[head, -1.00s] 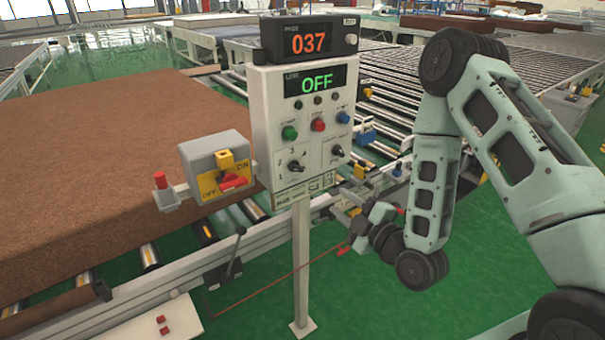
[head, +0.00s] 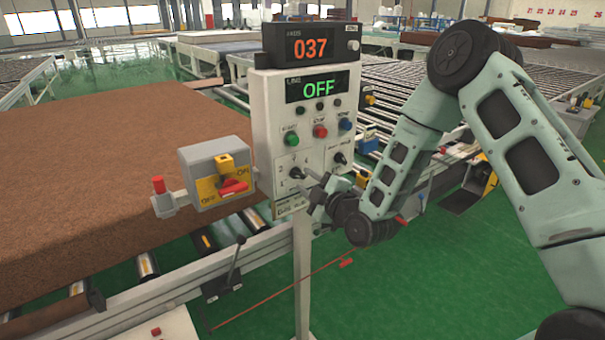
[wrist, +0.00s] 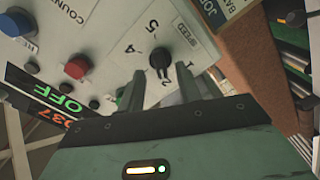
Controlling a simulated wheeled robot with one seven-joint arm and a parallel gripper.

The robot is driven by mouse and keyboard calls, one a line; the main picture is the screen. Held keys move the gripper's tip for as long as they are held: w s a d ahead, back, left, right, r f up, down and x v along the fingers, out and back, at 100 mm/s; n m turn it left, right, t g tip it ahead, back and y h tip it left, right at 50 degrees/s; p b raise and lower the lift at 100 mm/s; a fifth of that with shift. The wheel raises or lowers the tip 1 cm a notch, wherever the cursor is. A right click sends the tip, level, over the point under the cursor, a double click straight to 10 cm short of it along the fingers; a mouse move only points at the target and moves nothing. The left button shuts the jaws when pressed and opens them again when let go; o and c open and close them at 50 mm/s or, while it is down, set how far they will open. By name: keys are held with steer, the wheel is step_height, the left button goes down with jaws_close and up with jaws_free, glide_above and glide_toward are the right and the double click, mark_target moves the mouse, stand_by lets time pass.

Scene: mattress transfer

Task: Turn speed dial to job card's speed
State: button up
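The speed dial (head: 297,173) is a black knob at the lower left of the white control panel (head: 262,125). In the wrist view the dial (wrist: 161,57) sits beside a SPEED label, with numbers around it; I cannot read its setting surely. My gripper (wrist: 160,85) is open and empty, its two fingers pointing at the panel on either side of the dial's line, apparently short of the knob. In the head view my gripper (head: 316,190) is just right of and below the dial. The job card (head: 290,203) hangs at the panel's bottom; its corner (wrist: 213,12) shows, speed not readable.
The line display (head: 318,87) reads OFF and the upper display (head: 311,48) reads 037. Green, red and blue buttons and a second knob (head: 339,158) are close by. A grey switch box (head: 217,172) with a red handle stands left, before the brown mattress (head: 90,180).

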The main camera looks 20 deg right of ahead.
mark_target(298, 175)
steer(key=shift+x, duration=1.3)
jaws_close()
